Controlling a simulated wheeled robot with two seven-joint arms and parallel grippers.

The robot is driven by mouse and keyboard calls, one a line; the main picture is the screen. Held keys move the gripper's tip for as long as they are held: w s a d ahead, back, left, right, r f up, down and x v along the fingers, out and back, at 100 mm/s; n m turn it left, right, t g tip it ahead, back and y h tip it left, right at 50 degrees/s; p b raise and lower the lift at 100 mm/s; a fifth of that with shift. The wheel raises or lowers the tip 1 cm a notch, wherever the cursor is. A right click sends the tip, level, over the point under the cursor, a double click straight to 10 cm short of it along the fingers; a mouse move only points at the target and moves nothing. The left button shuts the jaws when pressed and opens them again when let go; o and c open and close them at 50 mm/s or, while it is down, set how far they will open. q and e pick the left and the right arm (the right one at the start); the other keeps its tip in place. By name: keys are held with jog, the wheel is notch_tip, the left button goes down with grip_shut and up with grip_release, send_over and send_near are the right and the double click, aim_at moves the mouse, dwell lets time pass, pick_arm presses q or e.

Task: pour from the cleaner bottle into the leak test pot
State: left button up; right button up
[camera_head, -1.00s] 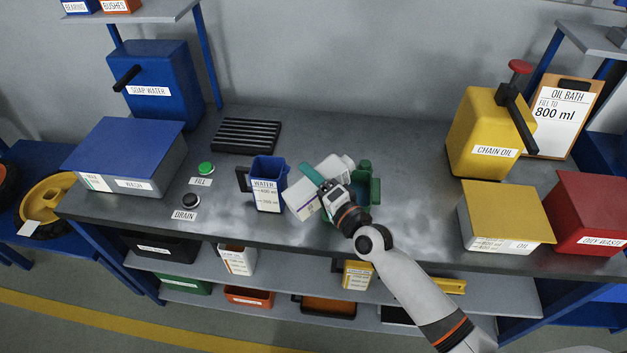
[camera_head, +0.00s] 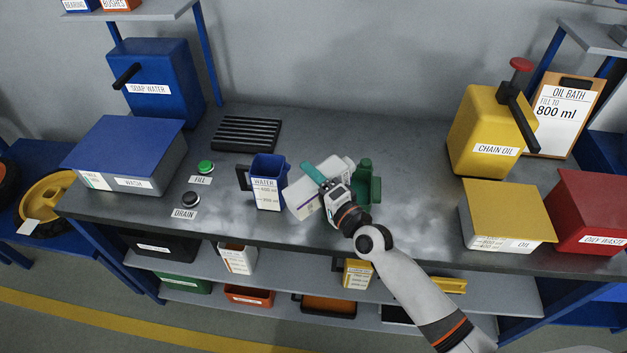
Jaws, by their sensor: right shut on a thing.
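My right gripper (camera_head: 322,180) is shut on a white bottle (camera_head: 304,199), which I take to be the cleaner bottle. The bottle is strongly tilted above the bench, and the gripper covers part of it. A green vessel (camera_head: 366,176) stands just right of the bottle, partly hidden by the gripper and bottle. No label on it can be read, so I cannot tell for sure whether it is the leak test pot. No liquid stream can be seen. My left gripper is not in view.
A blue water jug (camera_head: 268,172) stands close left of the bottle. A black grate (camera_head: 246,134) lies behind it. The wash box (camera_head: 125,152) is at left. The yellow chain oil can (camera_head: 487,125) and oil box (camera_head: 505,210) are at right. The bench's back middle is clear.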

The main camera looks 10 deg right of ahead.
aim_at(342, 157)
jog(key=shift+r, duration=0.1)
